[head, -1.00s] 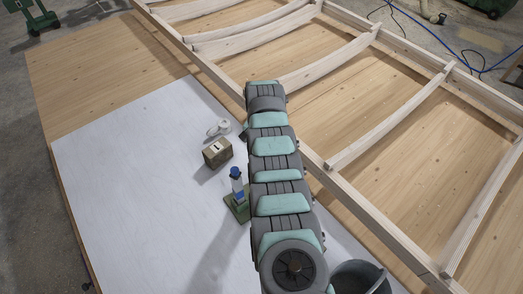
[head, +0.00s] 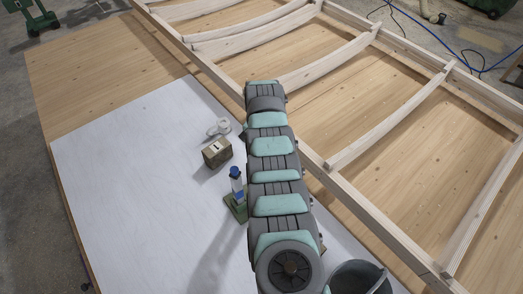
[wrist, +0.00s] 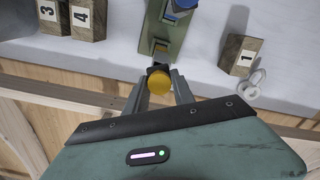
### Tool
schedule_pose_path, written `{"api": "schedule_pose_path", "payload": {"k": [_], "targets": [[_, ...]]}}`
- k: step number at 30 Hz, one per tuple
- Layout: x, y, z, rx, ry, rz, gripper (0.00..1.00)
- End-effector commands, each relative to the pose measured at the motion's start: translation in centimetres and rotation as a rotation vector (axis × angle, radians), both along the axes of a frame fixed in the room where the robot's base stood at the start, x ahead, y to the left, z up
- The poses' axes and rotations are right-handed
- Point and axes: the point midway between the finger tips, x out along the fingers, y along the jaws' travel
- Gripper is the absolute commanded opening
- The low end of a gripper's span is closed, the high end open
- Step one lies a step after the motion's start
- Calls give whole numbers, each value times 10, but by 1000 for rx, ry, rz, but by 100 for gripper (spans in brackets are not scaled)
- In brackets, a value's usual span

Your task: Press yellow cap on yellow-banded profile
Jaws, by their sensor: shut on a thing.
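My gripper (wrist: 159,75) is shut on a round yellow cap (wrist: 159,87) in the wrist view. A dark piece shows just beyond the cap between the fingertips; I cannot tell whether it touches the cap. Past it is a green base (wrist: 166,30), with a small yellowish patch near its near end, perhaps the yellow band. A blue-topped upright profile stands on the base, in the head view (head: 236,185) and at the wrist view's top edge. In the head view my arm hides the gripper, the cap and part of the base (head: 232,208).
Wooden blocks marked 3 (wrist: 55,20), 4 (wrist: 87,20) and 1 (wrist: 239,55) stand around the base. A white ring-like item (wrist: 254,82) lies beside block 1. A timber frame (head: 322,168) runs along the right of the white sheet (head: 130,180). A grey bucket (head: 345,274) stands at front.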

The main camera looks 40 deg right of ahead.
Motion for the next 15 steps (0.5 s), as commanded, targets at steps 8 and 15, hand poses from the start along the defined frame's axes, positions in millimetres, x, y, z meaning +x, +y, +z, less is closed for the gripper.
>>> {"api": "schedule_pose_path", "payload": {"k": [8, 15], "targets": [[0, 0, 0, 0, 0, 0, 0], [0, 0, 0, 0, 0, 0, 42]]}}
